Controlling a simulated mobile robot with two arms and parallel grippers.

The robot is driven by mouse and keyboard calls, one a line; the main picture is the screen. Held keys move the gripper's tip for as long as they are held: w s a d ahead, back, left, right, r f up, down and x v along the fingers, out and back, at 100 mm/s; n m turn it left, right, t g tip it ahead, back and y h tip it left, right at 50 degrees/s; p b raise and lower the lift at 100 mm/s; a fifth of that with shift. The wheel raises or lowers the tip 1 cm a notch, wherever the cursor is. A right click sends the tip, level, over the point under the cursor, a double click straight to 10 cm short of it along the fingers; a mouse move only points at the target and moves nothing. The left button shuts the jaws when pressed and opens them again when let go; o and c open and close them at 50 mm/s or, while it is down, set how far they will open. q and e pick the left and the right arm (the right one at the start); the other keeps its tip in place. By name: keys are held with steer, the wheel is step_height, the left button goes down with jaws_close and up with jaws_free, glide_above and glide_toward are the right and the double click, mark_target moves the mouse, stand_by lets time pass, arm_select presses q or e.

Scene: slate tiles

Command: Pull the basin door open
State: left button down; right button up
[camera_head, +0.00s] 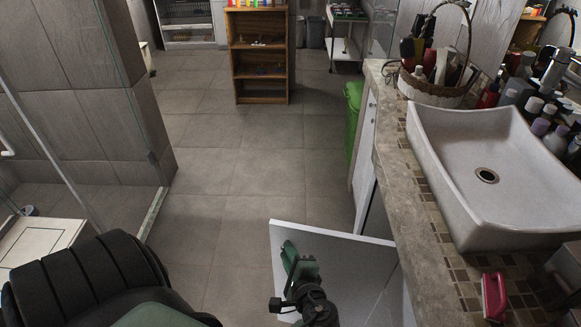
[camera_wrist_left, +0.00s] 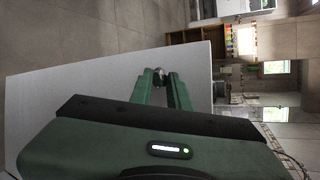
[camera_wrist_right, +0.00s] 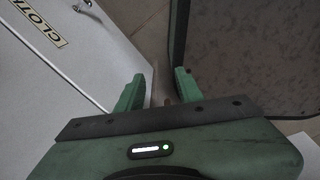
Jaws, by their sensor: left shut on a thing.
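The basin door (camera_head: 335,262) is a white panel below the counter, standing swung out from the cabinet into the room. Its face also fills much of the left wrist view (camera_wrist_left: 60,100). My left gripper (camera_head: 292,255) is at the door's outer part. In the left wrist view its green fingers (camera_wrist_left: 161,78) are closed around a small round metal knob (camera_wrist_left: 160,70) on the door, which they partly hide. My right gripper (camera_wrist_right: 158,85) shows in the right wrist view, with its fingers apart and nothing held between them. I do not make it out in the head view.
The stone counter (camera_head: 420,225) with a white basin (camera_head: 490,160) runs along the right. A green bin (camera_head: 353,100) and a wooden shelf (camera_head: 259,60) stand farther back. A white lid labelled "CLOTH" (camera_wrist_right: 50,60) is beside my right gripper. The tiled floor (camera_head: 240,180) is clear.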

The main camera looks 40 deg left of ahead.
steer(key=shift+a, duration=0.55)
steer(key=shift+w, duration=0.1)
arm_select(q)
steer(key=c, duration=1.3)
jaws_free()
steer(key=shift+c, duration=0.2)
arm_select(e)
steer(key=shift+w+d, duration=0.1)
steer(key=shift+d, duration=0.2)
arm_select(q)
steer(key=shift+r, duration=0.1)
arm_select(e)
steer(key=shift+d+r, duration=0.1)
